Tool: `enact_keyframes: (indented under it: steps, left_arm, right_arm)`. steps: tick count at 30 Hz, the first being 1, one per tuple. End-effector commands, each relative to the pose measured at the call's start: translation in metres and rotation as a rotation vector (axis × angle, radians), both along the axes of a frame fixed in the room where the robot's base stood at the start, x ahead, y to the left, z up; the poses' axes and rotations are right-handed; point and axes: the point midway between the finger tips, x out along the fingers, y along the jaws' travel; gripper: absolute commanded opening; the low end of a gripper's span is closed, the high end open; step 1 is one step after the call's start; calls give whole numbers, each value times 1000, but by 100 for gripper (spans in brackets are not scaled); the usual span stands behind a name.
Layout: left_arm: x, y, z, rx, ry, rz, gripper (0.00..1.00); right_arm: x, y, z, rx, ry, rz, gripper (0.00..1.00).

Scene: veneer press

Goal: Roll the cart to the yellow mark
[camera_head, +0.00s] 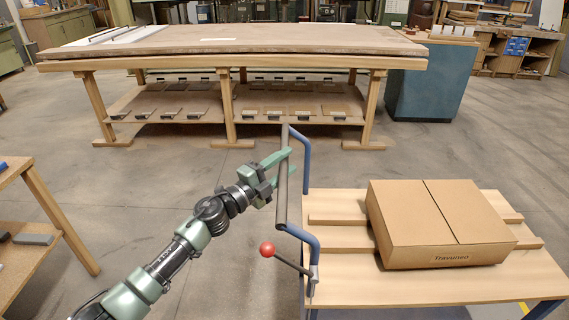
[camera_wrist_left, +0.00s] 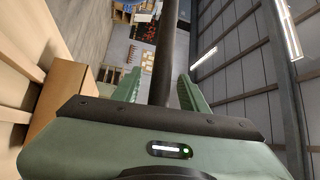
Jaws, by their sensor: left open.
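The cart (camera_head: 345,290) has a pale wooden top and a blue frame at the lower right of the head view. Its dark push bar (camera_head: 282,200) rises at the left end. My left gripper (camera_head: 279,167) is at this bar with its fingers apart. In the left wrist view the bar (camera_wrist_left: 166,50) runs between the two green fingers, and I see gaps beside it. A small yellow patch (camera_head: 523,307) shows on the floor by the cart's right leg; whether it is the yellow mark I cannot tell. My right gripper is out of view.
A red-knobbed lever (camera_head: 267,249) sticks out at the cart's left end. A long workbench (camera_head: 240,62) and a blue cabinet (camera_head: 430,85) stand behind. Open floor lies between the bench and the cart.

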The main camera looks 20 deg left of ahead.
Motion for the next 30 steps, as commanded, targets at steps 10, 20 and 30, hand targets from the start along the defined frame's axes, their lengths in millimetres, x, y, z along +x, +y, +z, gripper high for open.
enact_keyframes:
  steps: [10, 20, 30]
  left_arm:
    - [0, 0, 0, 0, 0, 0, 0]
    - [0, 0, -1, 1, 1, 1, 0]
    - [0, 1, -1, 2, 1, 1, 0]
  right_arm:
    - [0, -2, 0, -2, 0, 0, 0]
    - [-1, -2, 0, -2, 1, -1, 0]
    - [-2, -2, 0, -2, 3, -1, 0]
